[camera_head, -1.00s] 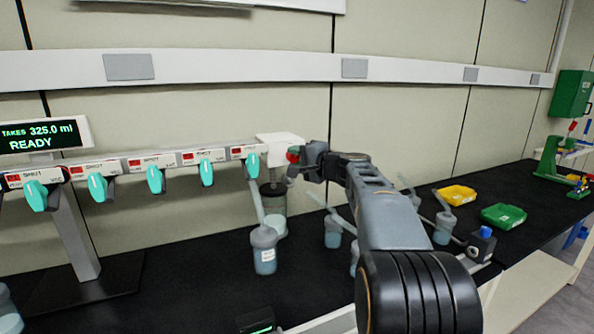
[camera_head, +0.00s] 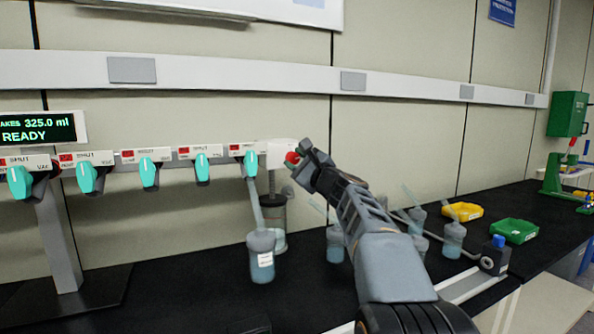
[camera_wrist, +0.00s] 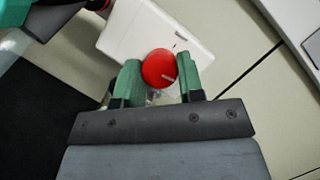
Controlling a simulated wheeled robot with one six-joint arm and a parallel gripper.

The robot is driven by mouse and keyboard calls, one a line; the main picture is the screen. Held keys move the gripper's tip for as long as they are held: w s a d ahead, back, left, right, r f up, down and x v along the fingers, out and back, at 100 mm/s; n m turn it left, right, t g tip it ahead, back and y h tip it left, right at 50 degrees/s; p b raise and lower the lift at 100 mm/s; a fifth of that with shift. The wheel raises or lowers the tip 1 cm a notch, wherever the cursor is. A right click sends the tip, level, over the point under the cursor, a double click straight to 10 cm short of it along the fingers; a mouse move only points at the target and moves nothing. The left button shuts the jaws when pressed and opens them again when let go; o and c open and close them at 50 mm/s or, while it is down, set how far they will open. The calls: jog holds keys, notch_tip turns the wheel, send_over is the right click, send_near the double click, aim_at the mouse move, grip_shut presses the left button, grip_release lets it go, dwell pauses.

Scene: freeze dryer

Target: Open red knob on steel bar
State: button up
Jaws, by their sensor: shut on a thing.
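The red knob (camera_head: 292,158) sits at the right end of the steel bar, in front of a white block (camera_head: 281,150). The wrist view shows the round red knob (camera_wrist: 159,69) between the two green fingers of my gripper (camera_wrist: 160,82). The fingers are shut on its sides. The steel bar (camera_head: 218,154) carries a row of teal-handled valves (camera_head: 250,163) to the left of the knob.
A flask (camera_head: 261,255) hangs below the rightmost teal valve, beside a dark-topped clear cylinder (camera_head: 274,215). More flasks (camera_head: 335,243) stand behind my arm. A yellow tray (camera_head: 463,211) and a green tray (camera_head: 515,230) lie on the black bench at right. A display (camera_head: 38,130) reads READY.

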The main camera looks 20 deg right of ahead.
jog(key=shift+f+m+t+h+b, duration=0.1)
jog(key=shift+m+t+h+b, duration=0.5)
jog(key=shift+m, duration=1.2)
jog(key=o, duration=0.9)
jog(key=b+v, duration=0.2)
jog(key=v, duration=1.1)
jog(key=shift+s+d+b, duration=0.1)
jog(key=shift+s+b, duration=0.2)
jog(key=shift+s, duration=0.1)
